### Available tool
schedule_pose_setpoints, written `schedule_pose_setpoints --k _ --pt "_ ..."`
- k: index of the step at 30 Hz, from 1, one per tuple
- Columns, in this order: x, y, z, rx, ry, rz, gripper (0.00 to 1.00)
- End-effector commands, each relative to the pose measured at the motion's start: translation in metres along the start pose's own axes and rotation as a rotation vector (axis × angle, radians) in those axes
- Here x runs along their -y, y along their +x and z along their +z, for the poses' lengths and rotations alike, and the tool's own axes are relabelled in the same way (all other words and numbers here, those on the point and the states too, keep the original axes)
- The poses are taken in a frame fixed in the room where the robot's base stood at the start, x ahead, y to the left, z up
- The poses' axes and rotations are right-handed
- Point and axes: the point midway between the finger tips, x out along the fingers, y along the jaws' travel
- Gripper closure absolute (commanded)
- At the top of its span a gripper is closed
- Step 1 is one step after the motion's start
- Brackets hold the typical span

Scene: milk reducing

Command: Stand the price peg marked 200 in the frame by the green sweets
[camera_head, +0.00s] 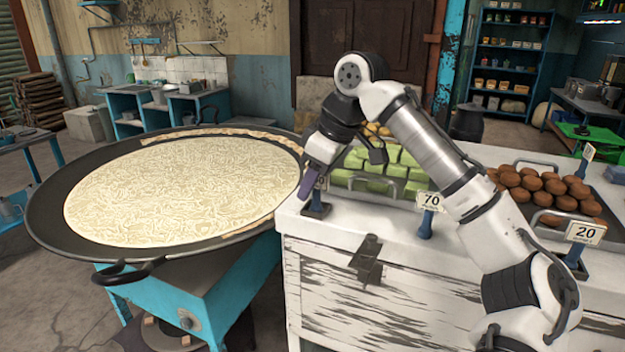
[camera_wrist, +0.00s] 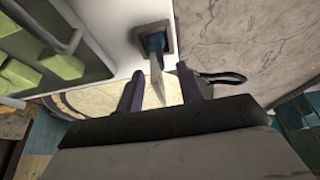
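A dark blue frame (camera_head: 316,208) stands at the left front corner of the white counter, beside the tray of green sweets (camera_head: 388,165). In the wrist view the frame (camera_wrist: 154,42) has a pale price peg (camera_wrist: 157,78) in it, seen nearly edge-on. Its number cannot be read. My gripper (camera_head: 309,184) is above this frame. In the wrist view my gripper (camera_wrist: 160,85) has its two purple fingers apart, one on each side of the peg, with gaps showing. The sweets (camera_wrist: 45,62) also show there at the left.
A peg marked 70 (camera_head: 430,202) stands in a blue frame in front of the green sweets' right end. A peg marked 20 (camera_head: 585,233) stands before the brown sweets (camera_head: 545,190). A wide pan of milk (camera_head: 180,190) lies left of the counter.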

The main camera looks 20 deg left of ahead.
Motion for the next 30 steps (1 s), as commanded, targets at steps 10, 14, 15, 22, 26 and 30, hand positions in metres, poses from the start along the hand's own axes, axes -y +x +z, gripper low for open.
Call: schedule_pose_setpoints --k 10,14,15,22,26,30 --pt "0.000 -0.018 0.000 -0.001 0.000 0.002 0.63" --pt "-0.001 -0.045 -0.001 -0.002 0.001 0.002 0.63" --pt "0.000 -0.055 -0.001 -0.003 0.000 0.002 0.63" --pt "0.000 -0.108 0.000 0.002 0.003 0.004 0.63" --pt "0.000 -0.126 0.000 0.002 0.003 0.002 0.63" --pt "0.000 -0.136 0.000 0.001 0.001 0.001 0.63"
